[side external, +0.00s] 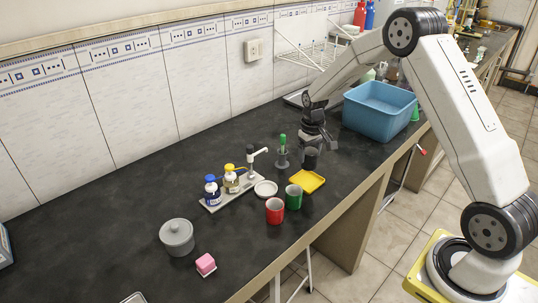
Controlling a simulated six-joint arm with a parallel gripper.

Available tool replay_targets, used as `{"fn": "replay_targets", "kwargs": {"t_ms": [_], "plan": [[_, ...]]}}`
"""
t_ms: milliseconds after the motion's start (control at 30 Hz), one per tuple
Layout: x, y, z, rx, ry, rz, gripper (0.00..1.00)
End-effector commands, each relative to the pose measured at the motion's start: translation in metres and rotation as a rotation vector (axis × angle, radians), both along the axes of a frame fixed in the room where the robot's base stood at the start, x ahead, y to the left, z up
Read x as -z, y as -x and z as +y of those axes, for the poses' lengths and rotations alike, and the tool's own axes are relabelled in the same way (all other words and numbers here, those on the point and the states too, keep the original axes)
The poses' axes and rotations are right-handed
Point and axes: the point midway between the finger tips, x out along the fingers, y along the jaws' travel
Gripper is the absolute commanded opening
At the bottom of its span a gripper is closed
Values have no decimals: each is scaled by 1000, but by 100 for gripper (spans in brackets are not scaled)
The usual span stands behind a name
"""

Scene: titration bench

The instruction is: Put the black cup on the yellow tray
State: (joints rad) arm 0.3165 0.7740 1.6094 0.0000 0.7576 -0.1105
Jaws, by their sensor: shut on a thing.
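The black cup (310,159) is upright, just beyond the far edge of the yellow tray (307,183) in the picture. Its base appears right at the tray's far corner; I cannot tell whether it touches the tray, the bench, or hangs a little above. My gripper (319,143) points down at the cup and is shut on it, partly covering its top. The yellow tray lies flat on the black bench, and its visible surface is bare.
A green cup (293,197) and a red cup (274,211) stand left of the tray. A white dish (265,189), a green-topped holder (282,157) and a bottle stand (236,188) are nearby. A blue bin (379,107) is behind right. A grey pot (177,237) stands front left.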

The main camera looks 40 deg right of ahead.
Motion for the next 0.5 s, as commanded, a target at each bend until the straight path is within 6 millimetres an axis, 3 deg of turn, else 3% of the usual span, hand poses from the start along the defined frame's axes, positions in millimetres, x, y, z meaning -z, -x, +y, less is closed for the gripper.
{"fn": "replay_targets", "kwargs": {"t_ms": [500], "plan": [[11,0,0,0,0,1,37]]}}
